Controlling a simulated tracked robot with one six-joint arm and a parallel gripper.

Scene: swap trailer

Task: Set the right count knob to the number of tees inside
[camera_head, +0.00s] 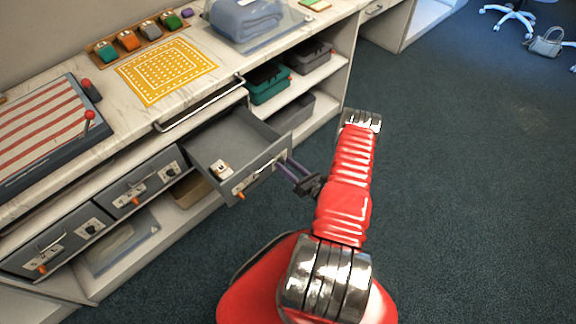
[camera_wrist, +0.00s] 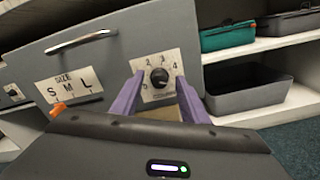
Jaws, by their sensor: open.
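The right drawer (camera_head: 213,148) is pulled open, and its grey front (camera_wrist: 115,48) fills much of the wrist view. A small white and yellow item with dark marks (camera_head: 221,170) lies inside near the front; I cannot tell how many tees it holds. The black round count knob (camera_wrist: 159,76) sits on a white dial plate (camera_wrist: 148,94) numbered up to 5; its setting is too small to read surely. My gripper (camera_head: 288,162) is at the right end of the drawer front. In the wrist view its purple fingers (camera_wrist: 158,88) are open, one on each side of the knob; contact is unclear.
The drawer front also has a handle (camera_wrist: 82,42) and a size plate (camera_wrist: 70,88) with an orange slider (camera_wrist: 57,109). Two shut drawers (camera_head: 145,180) stand to the left. Shelves with a teal bin (camera_head: 268,84) lie right of the drawer.

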